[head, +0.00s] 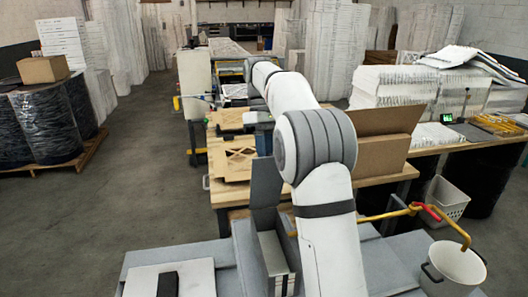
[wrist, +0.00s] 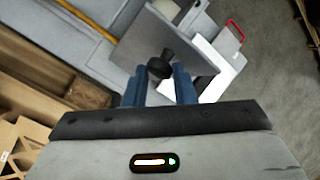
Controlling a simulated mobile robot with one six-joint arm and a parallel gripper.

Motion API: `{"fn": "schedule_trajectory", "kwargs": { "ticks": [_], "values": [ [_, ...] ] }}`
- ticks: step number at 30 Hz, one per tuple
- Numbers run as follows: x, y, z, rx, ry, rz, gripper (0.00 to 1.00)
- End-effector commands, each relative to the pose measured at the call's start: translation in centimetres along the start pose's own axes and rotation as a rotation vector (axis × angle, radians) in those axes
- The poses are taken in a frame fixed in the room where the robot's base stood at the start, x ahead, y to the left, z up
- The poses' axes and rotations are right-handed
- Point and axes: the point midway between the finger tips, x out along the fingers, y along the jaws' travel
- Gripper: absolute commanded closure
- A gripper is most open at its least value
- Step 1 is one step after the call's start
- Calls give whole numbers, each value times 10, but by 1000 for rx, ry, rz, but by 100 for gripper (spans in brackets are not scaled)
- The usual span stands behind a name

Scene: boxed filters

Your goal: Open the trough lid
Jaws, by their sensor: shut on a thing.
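The trough lid (head: 265,188) is a grey panel standing up at the far end of a narrow grey trough (head: 246,255) in the head view. The trough is open on top there, with pale contents (head: 274,252) inside. In the wrist view the lid (wrist: 140,42) is a grey plate with a black knob (wrist: 160,66). My gripper (wrist: 159,78) has its two blue fingers closed around the knob. The head view hides my gripper behind my arm.
A wooden workbench (head: 232,190) with wooden pieces and an open cardboard box (head: 380,155) lies beyond the trough. A yellow bar with a red grip (head: 430,212) and a white pot (head: 455,265) are at right. Open floor lies at left.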

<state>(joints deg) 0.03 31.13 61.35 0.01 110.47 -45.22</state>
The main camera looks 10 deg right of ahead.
Motion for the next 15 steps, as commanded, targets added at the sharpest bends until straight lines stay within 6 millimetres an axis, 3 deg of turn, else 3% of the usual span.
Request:
{"fn": "schedule_trajectory", "kwargs": {
  "ticks": [1, 2, 3, 9, 15],
  "values": [
    [9, 7, -2, 7, -9, -3, 100],
    [9, 7, -1, 7, -9, -3, 74],
    [9, 7, -1, 7, -8, -4, 70],
    [8, 6, -2, 5, -7, -4, 54],
    [8, 5, -3, 4, -5, -4, 53]
  ]
}}
